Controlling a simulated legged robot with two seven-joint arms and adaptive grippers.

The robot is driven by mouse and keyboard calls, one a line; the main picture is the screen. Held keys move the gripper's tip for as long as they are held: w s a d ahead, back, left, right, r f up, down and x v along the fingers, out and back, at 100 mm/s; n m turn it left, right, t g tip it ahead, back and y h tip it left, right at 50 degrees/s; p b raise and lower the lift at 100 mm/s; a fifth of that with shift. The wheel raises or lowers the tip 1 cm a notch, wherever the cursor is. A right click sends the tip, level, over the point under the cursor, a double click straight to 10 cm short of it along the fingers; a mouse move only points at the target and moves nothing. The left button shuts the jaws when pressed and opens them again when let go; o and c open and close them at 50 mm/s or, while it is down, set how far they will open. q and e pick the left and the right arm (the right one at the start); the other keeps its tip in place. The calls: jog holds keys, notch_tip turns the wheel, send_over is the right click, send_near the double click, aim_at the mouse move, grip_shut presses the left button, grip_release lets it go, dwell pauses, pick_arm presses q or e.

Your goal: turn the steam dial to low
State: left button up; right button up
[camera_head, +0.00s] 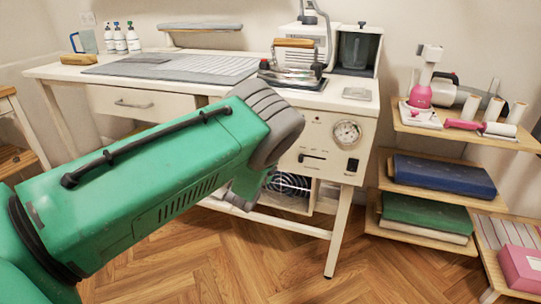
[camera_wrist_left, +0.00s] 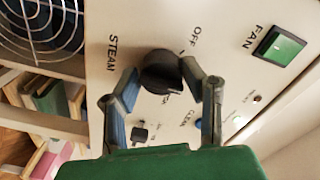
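The steam dial is a round black knob (camera_wrist_left: 162,72) on the white control panel (camera_wrist_left: 108,18). In the left wrist view the word STEAM is on its left and OFF on its upper right. My left gripper (camera_wrist_left: 159,69) has its two fingers spread on either side of the knob, with the tips very close to it. I cannot tell whether they touch it. The dial's other markings are partly hidden by the fingers. In the head view my green left arm hides the fingers and the dial. My right gripper is out of view.
A green FAN switch (camera_wrist_left: 279,46) and a fan grille (camera_wrist_left: 40,18) are near the dial. In the head view, a round gauge (camera_head: 347,133) is right of my wrist, under the ironing table (camera_head: 350,105) top. An iron (camera_head: 292,70) stands above. Shelves (camera_head: 465,137) stand right.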

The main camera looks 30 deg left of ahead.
pick_arm(q)
jog(key=shift+o, duration=1.1)
jog(key=shift+f, duration=0.3)
jog(key=shift+r, duration=0.1)
jog(key=v, duration=1.2)
